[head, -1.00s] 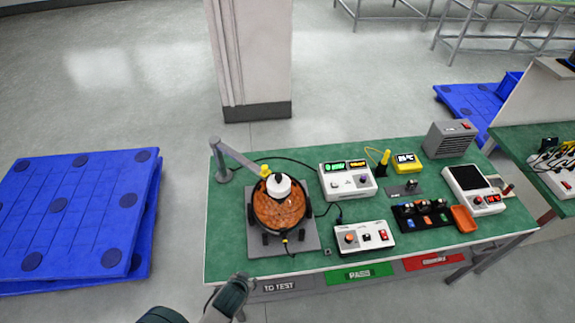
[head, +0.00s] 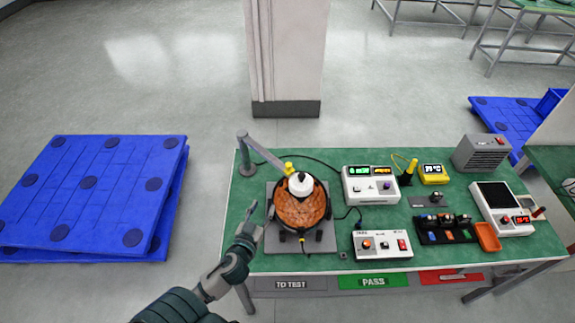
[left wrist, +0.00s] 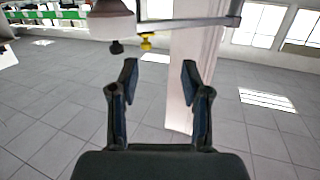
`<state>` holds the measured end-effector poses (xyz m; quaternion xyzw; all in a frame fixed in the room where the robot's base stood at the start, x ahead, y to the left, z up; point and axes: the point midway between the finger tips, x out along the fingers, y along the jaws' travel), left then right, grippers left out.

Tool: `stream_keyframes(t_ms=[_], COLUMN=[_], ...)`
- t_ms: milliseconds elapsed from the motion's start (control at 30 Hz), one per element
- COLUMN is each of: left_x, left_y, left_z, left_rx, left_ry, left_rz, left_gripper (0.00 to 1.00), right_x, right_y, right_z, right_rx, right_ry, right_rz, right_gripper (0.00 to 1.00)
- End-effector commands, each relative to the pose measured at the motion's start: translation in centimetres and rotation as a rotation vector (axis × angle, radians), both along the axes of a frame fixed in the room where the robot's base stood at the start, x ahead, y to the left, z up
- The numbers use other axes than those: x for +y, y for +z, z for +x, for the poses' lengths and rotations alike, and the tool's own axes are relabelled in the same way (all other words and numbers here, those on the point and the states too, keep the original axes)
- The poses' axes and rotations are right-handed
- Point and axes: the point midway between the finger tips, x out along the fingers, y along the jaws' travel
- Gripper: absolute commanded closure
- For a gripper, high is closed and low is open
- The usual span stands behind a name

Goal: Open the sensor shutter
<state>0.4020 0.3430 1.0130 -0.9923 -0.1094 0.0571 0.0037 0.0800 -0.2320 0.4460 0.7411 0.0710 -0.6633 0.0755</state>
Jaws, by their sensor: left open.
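The likely sensor head is a white domed part (head: 300,184) with a yellow piece (head: 288,168) on a grey swing arm (head: 265,153), above a round copper-brown disc (head: 302,210) on a grey plate. I cannot make out the shutter itself for certain. In the left wrist view, a white body with a dark knob (left wrist: 117,47) and a yellow knob (left wrist: 148,41) hang beyond my fingers. My left gripper (head: 250,212) is open and empty, left of the disc near the table's left edge; its fingers also show in the left wrist view (left wrist: 160,80). My right gripper is not in view.
The green table (head: 350,262) also holds a white meter box (head: 371,186), a white switch box (head: 382,246), a black tray of small parts (head: 446,238) and a grey vented box (head: 482,153). A pillar (head: 287,60) stands behind. Blue pallets (head: 90,195) lie left.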

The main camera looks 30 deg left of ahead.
Motion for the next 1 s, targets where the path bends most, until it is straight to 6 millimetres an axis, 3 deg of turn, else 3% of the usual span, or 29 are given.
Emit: stream_keyframes(t_ms=[33, 100, 233, 467, 1000], left_x=[-0.2, -0.4, -0.6, -0.2, 1.2], left_y=[0.9, 1.7, 2.5, 2.8, 2.8], left_z=[0.4, 0.8, 1.2, 4.0, 15.9], left_rx=[-0.037, -0.077, -0.113, -0.119, -0.116], left_ry=[-0.027, -0.06, -0.093, -0.097, -0.093], left_rz=[0.004, 0.001, -0.003, -0.002, 0.0], left_gripper=[0.53, 0.53, 0.53, 0.53, 0.53], right_x=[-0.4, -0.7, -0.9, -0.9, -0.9], right_y=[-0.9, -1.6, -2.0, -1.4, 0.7], right_z=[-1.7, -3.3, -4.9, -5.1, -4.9], right_rx=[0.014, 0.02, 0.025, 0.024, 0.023], right_ry=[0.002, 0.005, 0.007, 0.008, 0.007], right_rz=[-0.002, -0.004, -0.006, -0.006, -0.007], right_gripper=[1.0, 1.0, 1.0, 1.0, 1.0])
